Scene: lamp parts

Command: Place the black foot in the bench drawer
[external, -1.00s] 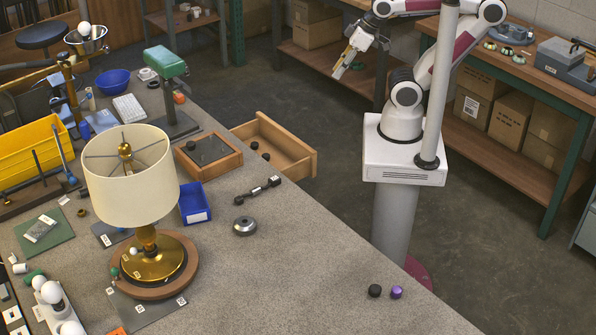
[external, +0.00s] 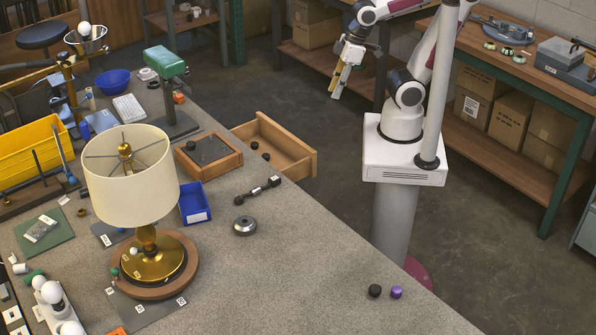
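A small black foot (external: 375,291) stands near the front right edge of the bench, just left of a purple foot (external: 396,292). The wooden bench drawer (external: 296,165) is pulled out from the bench side. Two small dark round pieces (external: 266,156) show at its left, inner part. My gripper (external: 336,95) is in the air beyond the drawer, up and to its right, pointing down, well away from the black foot. Its yellowish fingers look close together, but their gap is unclear at this size. I see nothing held in it.
A lamp with a cream shade (external: 131,185) stands on the bench at left. A blue bin (external: 195,205), a grey metal disc (external: 244,226) and a dark dumbbell-shaped part (external: 258,191) lie nearer the drawer. The bench surface around the black foot is mostly clear.

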